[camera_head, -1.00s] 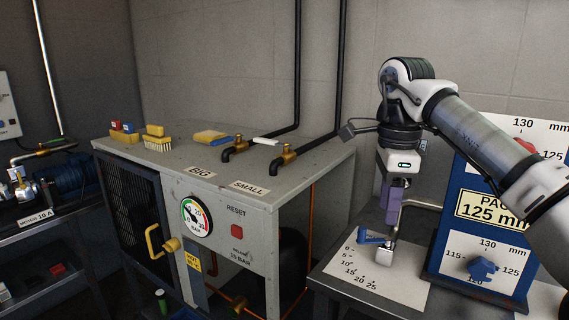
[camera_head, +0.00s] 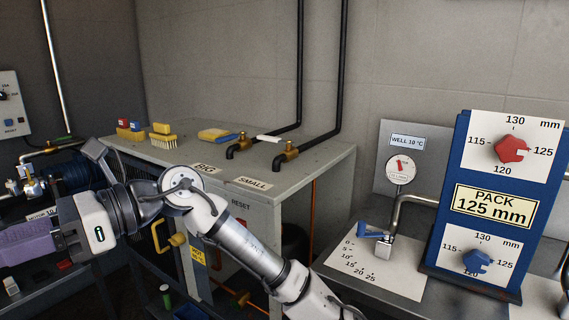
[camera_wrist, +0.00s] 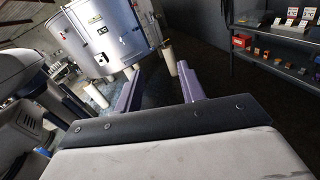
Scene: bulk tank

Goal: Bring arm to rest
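My arm stretches across the lower middle of the head view. Its wrist is out at the left side, with the purple gripper part (camera_head: 28,243) cut by the left edge, in front of a dark workbench. In the wrist view both purple fingers of my gripper (camera_wrist: 160,84) show. They stand apart with nothing held between them. Beyond them are dark floor and a big steel tank (camera_wrist: 103,35). The fingertips do not show clearly in the head view.
The grey compressor cabinet (camera_head: 310,165) stands behind my arm, with brushes and brass taps on top. At right are a side table with a blue lever (camera_head: 372,232) and a blue dial panel (camera_head: 446,225). A dark shelf (camera_wrist: 278,60) with small boxes stands at right in the wrist view.

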